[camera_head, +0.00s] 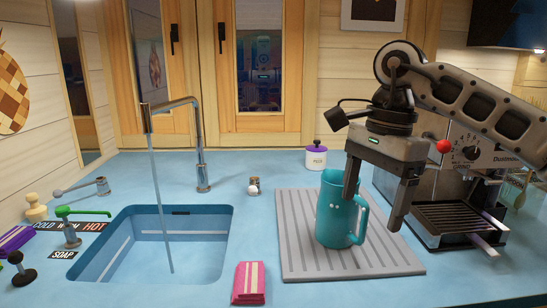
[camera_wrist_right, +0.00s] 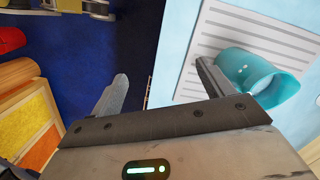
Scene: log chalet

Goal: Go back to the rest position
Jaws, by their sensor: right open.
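My right gripper (camera_head: 373,213) is open and empty, its fingers pointing down in front of the teal mug. In the right wrist view its two fingers (camera_wrist_right: 162,70) stand apart with nothing between them. The teal mug (camera_head: 331,215) stands upright on the grey ribbed mat (camera_head: 297,255), its handle to the right. One finger covers part of the mug in the head view. In the right wrist view the mug (camera_wrist_right: 262,80) lies just outside the right finger; whether they touch cannot be told. My left gripper is not in view.
The coffee machine (camera_head: 455,215) stands right of the mat. The sink (camera_head: 200,255) with running tap (camera_head: 200,150) is on the left. A pink packet (camera_head: 249,283) lies at the front, a white jar (camera_head: 316,158) at the back. The wrist view shows dark blue floor (camera_wrist_right: 80,50) beyond the counter edge.

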